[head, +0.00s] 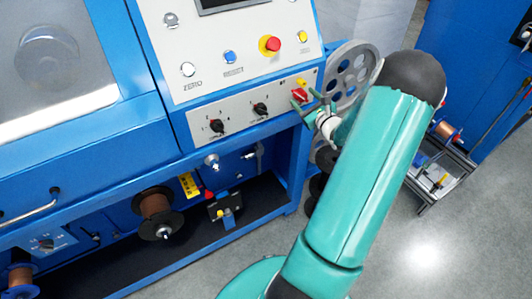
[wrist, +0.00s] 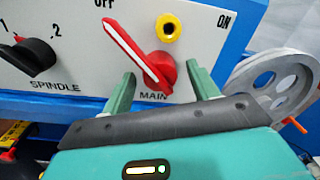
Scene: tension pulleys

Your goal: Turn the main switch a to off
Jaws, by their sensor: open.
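The main switch (wrist: 150,62) is a red rotary knob with a white pointer line, above the label MAIN on a light grey panel. Its pointer slants up and left toward the OFF label (wrist: 104,3). The ON label (wrist: 225,20) is at upper right. It also shows in the head view (head: 299,94). My gripper (wrist: 162,84) is open, its green fingers on either side of the knob's lower part. Contact cannot be told. In the head view my gripper (head: 307,99) is at the panel's right end.
A yellow-ringed socket (wrist: 169,27) sits just above the switch. The black SPINDLE knob (wrist: 35,57) is to its left. A grey spoked pulley (head: 350,73) stands close to the right. The grey floor (head: 420,245) is open at lower right.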

